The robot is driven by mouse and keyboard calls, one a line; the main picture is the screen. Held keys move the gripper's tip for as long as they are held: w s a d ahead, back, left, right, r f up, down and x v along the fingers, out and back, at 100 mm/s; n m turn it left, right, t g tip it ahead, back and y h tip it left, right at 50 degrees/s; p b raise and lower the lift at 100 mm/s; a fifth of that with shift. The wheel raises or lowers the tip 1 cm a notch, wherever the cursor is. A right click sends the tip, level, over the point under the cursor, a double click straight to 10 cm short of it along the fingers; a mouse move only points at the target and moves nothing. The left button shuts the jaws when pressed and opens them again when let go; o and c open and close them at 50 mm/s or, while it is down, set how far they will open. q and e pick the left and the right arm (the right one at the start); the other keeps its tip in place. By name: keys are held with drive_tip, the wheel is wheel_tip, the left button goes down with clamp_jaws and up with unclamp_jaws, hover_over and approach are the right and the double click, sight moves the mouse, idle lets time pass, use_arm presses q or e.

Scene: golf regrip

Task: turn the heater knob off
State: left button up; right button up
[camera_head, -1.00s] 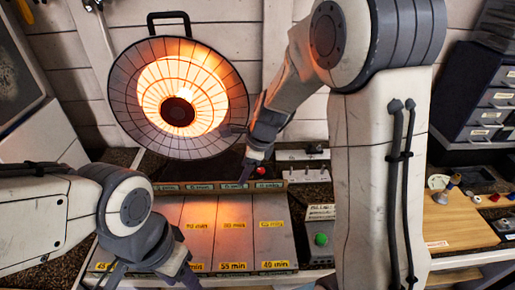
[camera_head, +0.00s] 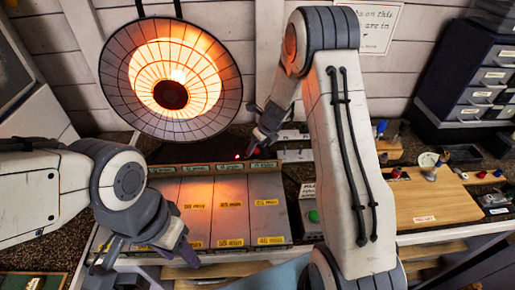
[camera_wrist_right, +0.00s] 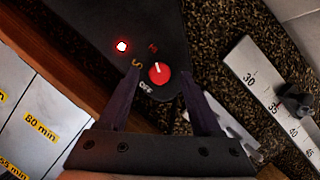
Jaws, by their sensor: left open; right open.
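The heater (camera_head: 190,125) is a round caged dish, glowing orange, at the back left of the bench. Its red knob (camera_wrist_right: 159,73) has a white pointer mark and sits on a dark base (camera_wrist_right: 165,22) marked OFF, LO and HI. The pointer is up, roughly toward HI. A red lamp (camera_wrist_right: 122,46) on the base is lit. My right gripper (camera_wrist_right: 159,76) is open, with one finger on each side of the knob and a gap to both. In the head view this gripper (camera_head: 252,148) largely hides the knob. My left gripper (camera_head: 146,257) is open and empty over the bench front.
A grey panel with yellow minute labels (camera_head: 230,200) lies in front of the heater. A green button (camera_head: 314,216) is right of it. A wooden board (camera_head: 425,205) with small items and a dark drawer cabinet (camera_head: 475,85) stand at the right.

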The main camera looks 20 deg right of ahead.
drive_tip(key=shift+w+f, duration=0.1)
drive_tip(key=shift+f, duration=0.2)
clamp_jaws()
